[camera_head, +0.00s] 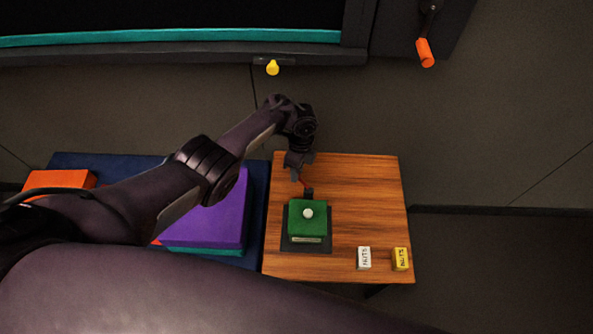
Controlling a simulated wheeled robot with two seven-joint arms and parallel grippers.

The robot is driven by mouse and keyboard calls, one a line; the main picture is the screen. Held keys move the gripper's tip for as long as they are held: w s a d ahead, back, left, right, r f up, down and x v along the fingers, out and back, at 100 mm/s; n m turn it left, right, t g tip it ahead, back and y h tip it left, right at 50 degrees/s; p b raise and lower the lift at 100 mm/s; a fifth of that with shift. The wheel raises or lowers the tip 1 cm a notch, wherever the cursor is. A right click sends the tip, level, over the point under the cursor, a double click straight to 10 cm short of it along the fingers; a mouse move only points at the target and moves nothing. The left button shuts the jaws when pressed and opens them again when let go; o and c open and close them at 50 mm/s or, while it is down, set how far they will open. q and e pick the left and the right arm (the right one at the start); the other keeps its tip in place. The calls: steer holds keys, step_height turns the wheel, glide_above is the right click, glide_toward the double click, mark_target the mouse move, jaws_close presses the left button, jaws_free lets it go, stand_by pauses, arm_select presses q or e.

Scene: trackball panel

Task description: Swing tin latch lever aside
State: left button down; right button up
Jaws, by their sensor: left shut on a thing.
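A small green tin (307,222) with a white ball-shaped knob (308,213) on top sits on a dark base (291,244) on the wooden table. A pale label shows on its front edge. My left gripper (307,190) is at the tin's far edge, pointing down. It is shut on what looks like the latch lever, which is mostly hidden by the fingers. A thin red strip shows beside the gripper; I cannot tell whether it is part of the lever. My right gripper is out of view.
White (364,257) and yellow (400,259) labelled blocks stand at the table's (365,200) near right. Purple (215,217) and orange (60,180) blocks lie on a dark blue surface to the left. A yellow knob (272,68) and orange handle (425,53) are behind. The table's right half is largely clear.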

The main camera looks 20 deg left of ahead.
arm_select(q)
steer(key=c, duration=1.2)
jaws_free()
steer(key=shift+c, duration=0.2)
